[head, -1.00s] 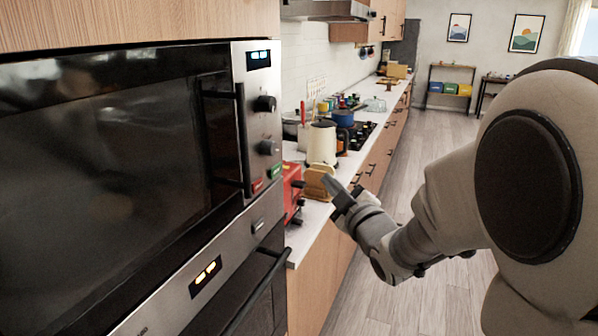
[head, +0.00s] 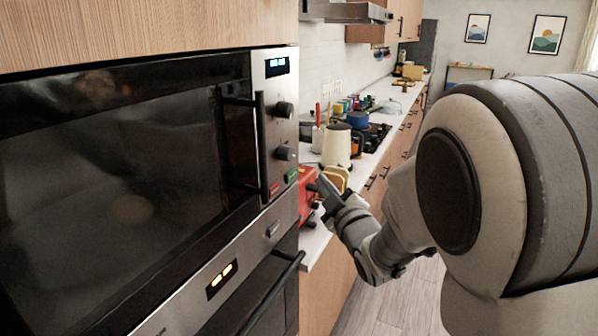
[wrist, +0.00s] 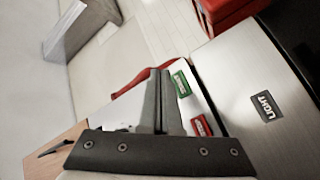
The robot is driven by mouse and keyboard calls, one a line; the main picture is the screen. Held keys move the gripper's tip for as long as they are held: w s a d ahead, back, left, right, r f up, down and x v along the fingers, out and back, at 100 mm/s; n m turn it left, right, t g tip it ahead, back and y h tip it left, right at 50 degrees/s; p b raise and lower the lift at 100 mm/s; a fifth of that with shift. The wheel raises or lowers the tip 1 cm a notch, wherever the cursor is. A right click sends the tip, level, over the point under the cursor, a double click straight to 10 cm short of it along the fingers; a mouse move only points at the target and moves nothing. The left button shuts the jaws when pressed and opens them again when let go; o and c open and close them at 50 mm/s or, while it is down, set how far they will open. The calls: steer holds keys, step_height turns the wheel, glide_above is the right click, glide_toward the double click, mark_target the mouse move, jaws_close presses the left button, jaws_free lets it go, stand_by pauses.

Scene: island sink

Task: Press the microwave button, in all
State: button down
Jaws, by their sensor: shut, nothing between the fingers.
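The microwave (head: 110,150) is built into the cabinet on the left, its dark door closed. Its steel control strip has two knobs, with a green button (head: 291,175) and a red button (head: 274,188) low down. The wrist view also shows the green button (wrist: 181,83) and the red button (wrist: 201,125), just right of my fingers. My gripper (head: 321,180) is shut and empty, a little to the right of the green button in the head view. Its fingertips (wrist: 160,72) appear in the wrist view; I cannot tell their exact distance from the panel.
A lower oven with a bar handle (head: 268,292) sits below the microwave. A red appliance (head: 308,195), a cream kettle (head: 337,146) and several pots stand on the counter beyond. The microwave's vertical handle (head: 261,148) projects near the buttons. Open floor lies right of the counter.

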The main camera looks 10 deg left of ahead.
mark_target(297, 170)
steer(key=shift+w+a+b, duration=0.15)
steer(key=shift+w+a, duration=0.05)
steer(key=shift+a, duration=0.45)
steer(key=shift+w+a+b, duration=0.15)
steer(key=shift+w+a, duration=0.1)
steer(key=shift+a, duration=0.35)
steer(key=shift+w+a+b, duration=0.15)
steer(key=shift+w+a, duration=0.05)
steer(key=shift+a, duration=0.45)
stand_by(0.6)
steer(key=shift+w+a+b, duration=0.15)
steer(key=shift+a+b, duration=0.25)
steer(key=shift+b, duration=0.05)
